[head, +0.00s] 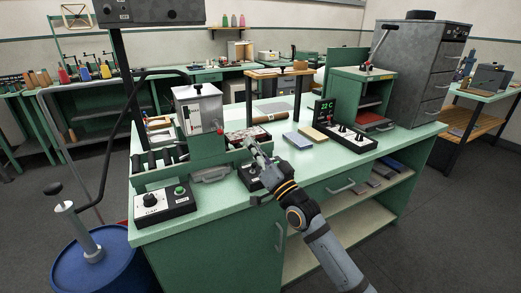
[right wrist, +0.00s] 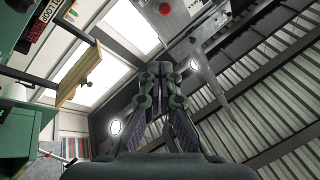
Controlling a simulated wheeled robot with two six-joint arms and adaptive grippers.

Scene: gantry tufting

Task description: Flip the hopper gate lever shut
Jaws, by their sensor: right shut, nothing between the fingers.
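The white hopper (head: 200,112) stands on the green machine at the near left of the bench, with a dark knob on its top. A thin lever with a small red tip (head: 220,131) shows at the hopper's right front side; I take it for the gate lever, but its exact position is too small to tell. My right gripper (head: 251,145) is shut and empty, to the right of and a little below the lever, apart from it. In the right wrist view its closed fingers (right wrist: 160,72) point upward with nothing between them. My left gripper is not in view.
A control box with a black knob and green button (head: 165,203) sits at the bench's front left. A small stand with a wooden top (head: 279,72) rises behind my gripper. A blue drum (head: 95,268) stands at left. The green benchtop (head: 215,205) has some bare room in front.

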